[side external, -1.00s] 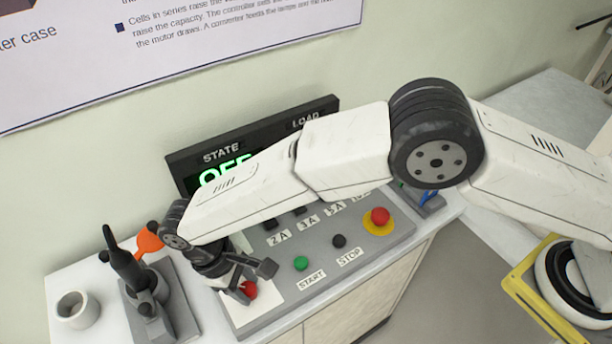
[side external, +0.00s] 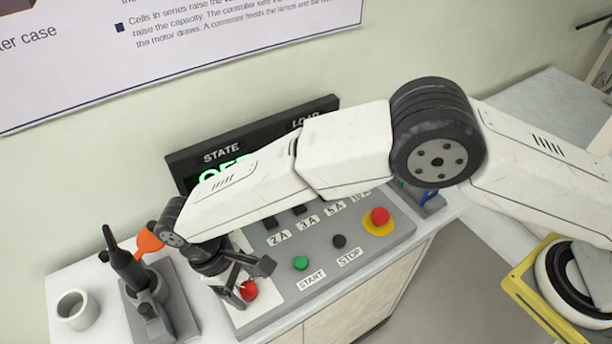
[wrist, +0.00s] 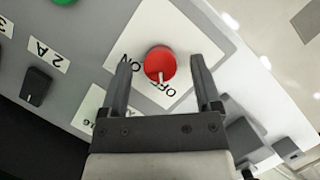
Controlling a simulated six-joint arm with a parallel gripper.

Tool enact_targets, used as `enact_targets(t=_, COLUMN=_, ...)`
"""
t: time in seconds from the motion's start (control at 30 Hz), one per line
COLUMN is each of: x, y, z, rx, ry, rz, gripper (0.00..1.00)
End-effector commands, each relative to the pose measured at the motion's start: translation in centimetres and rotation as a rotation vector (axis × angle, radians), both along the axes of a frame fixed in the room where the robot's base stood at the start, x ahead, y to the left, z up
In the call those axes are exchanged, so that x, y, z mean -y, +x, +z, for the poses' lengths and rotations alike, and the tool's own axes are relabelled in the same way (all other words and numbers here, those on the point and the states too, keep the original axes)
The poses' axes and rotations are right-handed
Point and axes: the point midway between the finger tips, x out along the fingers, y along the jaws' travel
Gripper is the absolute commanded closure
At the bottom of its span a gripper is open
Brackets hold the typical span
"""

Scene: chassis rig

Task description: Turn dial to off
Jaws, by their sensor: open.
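The red dial (wrist: 160,64) sits on a white plate marked ON and OFF on the grey control panel (side external: 370,257). In the wrist view its pale pointer line points down toward the OFF label. My gripper (wrist: 162,62) is open, with one finger on each side of the dial and a visible gap to both. In the side external view my gripper (side external: 245,278) is over the panel's left end, with the red dial (side external: 249,290) showing beside the near finger. The display (side external: 225,165) behind is partly hidden by my arm; its green text appears to begin "OF".
The panel also bears a green START button (side external: 300,263), a black STOP button (side external: 339,241), a red button on yellow (side external: 379,217) and several black switches. Left of the panel are a black device with an orange part (side external: 149,240) and a white cup (side external: 75,308).

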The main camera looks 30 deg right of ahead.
Motion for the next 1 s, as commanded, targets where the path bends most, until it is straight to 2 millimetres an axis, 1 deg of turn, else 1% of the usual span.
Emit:
enact_targets(t=0.4, x=-1.4, y=1.4, z=4.6, rx=0.003, ry=0.003, rz=0.0, gripper=0.19)
enact_targets(t=0.53, x=-1.7, y=1.8, z=5.8, rx=0.002, ry=0.002, rz=0.0, gripper=0.19)
enact_targets(t=0.7, x=-1.9, y=2.0, z=6.6, rx=0.002, ry=0.001, rz=-0.001, gripper=0.19)
enact_targets(t=1.0, x=-1.9, y=2.0, z=6.7, rx=0.001, ry=0.001, rz=0.0, gripper=0.19)
